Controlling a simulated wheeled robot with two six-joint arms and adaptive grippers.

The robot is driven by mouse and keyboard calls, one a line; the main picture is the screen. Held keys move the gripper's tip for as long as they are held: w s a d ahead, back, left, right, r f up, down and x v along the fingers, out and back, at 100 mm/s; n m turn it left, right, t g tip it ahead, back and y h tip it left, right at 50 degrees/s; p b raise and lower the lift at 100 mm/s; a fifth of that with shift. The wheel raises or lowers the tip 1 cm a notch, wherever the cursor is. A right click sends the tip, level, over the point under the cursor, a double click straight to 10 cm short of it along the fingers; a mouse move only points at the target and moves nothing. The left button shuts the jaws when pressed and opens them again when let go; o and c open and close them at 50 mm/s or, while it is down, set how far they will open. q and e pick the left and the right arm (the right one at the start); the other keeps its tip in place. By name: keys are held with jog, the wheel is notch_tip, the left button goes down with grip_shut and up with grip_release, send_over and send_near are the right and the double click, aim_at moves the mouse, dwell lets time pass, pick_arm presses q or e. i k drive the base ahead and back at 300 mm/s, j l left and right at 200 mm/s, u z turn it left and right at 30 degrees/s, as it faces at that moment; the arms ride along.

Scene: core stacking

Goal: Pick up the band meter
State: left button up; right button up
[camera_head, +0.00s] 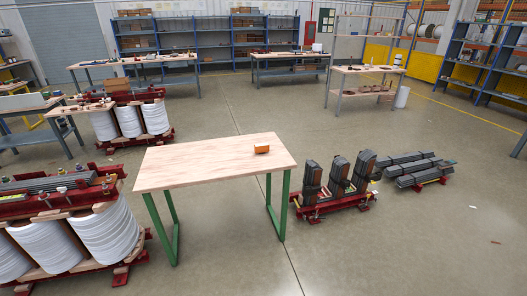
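A small orange-brown block-shaped item (261,148) lies on the wooden top of a green-legged table (205,165), toward its right end. It is too small in view for me to tell for sure whether it is the band meter. The rest of this tabletop is bare. Neither of my grippers shows in the head view.
A red frame with dark core stacks (338,182) stands on the floor right of the table. Dark bundled bars (412,165) lie farther right. A transformer with white coils (70,240) stands at the near left. Open floor (420,240) spreads at the front right.

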aim_at(261, 149)
jog(key=i+j, duration=0.2)
jog(key=i, duration=0.3)
jog(key=i+j, duration=0.15)
jog(key=i, duration=0.3)
jog(key=i+j+z, duration=0.1)
jog(key=i, duration=0.4)
jog(key=i+j, duration=0.3)
jog(key=i, duration=0.15)
